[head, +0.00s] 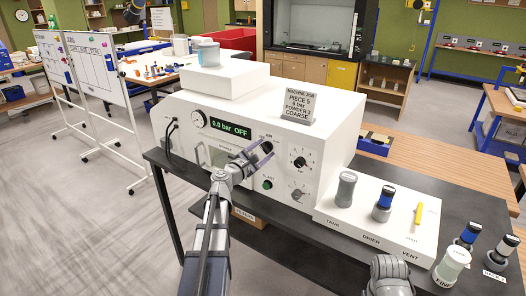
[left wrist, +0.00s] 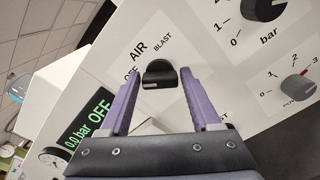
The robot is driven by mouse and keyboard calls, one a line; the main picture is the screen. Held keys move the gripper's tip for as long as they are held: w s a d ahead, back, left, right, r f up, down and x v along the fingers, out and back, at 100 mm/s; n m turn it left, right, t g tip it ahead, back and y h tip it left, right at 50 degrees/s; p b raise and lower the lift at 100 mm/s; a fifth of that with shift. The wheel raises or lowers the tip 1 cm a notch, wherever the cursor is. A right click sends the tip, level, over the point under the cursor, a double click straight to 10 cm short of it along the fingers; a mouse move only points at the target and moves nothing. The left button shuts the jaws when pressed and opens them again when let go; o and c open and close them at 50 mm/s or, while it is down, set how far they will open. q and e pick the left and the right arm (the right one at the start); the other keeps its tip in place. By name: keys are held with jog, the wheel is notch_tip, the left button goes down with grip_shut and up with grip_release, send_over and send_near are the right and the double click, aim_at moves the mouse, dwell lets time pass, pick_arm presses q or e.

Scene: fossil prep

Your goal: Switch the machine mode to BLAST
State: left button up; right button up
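The white blasting machine (head: 335,120) stands on a dark bench. Its display (head: 231,129) reads "0.0 bar OFF". The black mode knob (left wrist: 159,75) has OFF, AIR and BLAST labels around it in the left wrist view. A pale mark on the knob faces the left, OFF side. The knob also shows in the head view (head: 267,147). My left gripper (head: 247,160) is in front of the panel, with its purple fingers spread to either side of the knob and visible gaps between. My right gripper's fingers do not show.
The bar knob (left wrist: 267,7) and the powder knob (left wrist: 294,88) are close by on the right of the panel. A green button (head: 267,184) sits below the mode knob. A white holder (head: 372,228) with jars stands at the right.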

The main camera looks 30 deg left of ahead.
pick_arm(q)
grip_shut()
dwell(0.4)
jog(key=m, duration=0.5)
jog(key=shift+d, duration=0.1)
jog(key=m, duration=0.5)
jog(key=shift+f, duration=0.15)
jog(key=m, duration=0.9)
jog(key=shift+f+m+b, duration=0.15)
jog(key=shift+m+b, duration=0.15)
jog(key=shift+m, duration=0.3)
